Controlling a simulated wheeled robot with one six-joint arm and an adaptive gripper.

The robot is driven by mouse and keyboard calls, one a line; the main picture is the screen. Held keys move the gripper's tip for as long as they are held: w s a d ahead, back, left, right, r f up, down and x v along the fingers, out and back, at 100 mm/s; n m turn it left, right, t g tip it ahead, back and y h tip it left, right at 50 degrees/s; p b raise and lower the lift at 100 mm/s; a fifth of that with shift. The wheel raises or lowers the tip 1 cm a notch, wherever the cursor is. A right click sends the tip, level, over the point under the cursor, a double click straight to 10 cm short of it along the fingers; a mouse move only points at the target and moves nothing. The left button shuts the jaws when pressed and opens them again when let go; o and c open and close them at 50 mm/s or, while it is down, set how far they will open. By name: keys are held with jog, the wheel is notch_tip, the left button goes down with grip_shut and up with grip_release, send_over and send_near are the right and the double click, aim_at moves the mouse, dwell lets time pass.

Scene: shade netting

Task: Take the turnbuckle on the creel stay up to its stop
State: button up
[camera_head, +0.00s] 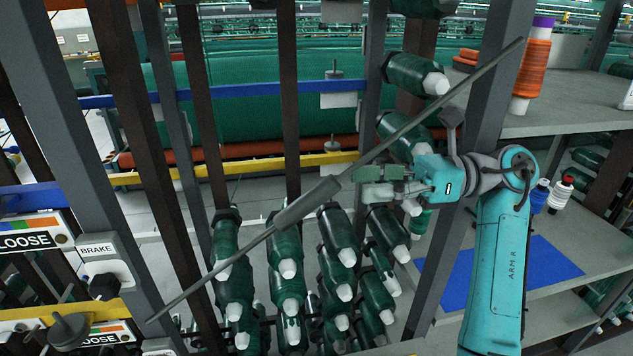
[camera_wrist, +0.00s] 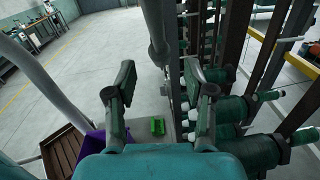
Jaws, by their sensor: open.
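The stay is a long thin grey rod running diagonally across the creel in the head view. The turnbuckle (camera_head: 307,203) is a thicker grey sleeve near the middle of that rod. My gripper (camera_head: 366,183) is open and empty, up and right of the turnbuckle and close to the rod. In the wrist view my gripper (camera_wrist: 160,76) has its two fingers spread, with the turnbuckle (camera_wrist: 158,50) showing in the gap between them, further off. I see no finger touching it. The stop cannot be made out.
Green yarn cones (camera_head: 340,240) hang on the creel below the rod. Dark and grey uprights stand behind it. A BRAKE box (camera_head: 100,262) and LOOSE signs are at the left. Shelves with a blue mat (camera_head: 510,270) and an orange spool (camera_head: 533,65) are at the right.

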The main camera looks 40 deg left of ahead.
aim_at(315, 187)
jog(key=x, duration=0.8)
jog(key=shift+s, duration=0.1)
jog(key=shift+c, duration=0.2)
grip_shut()
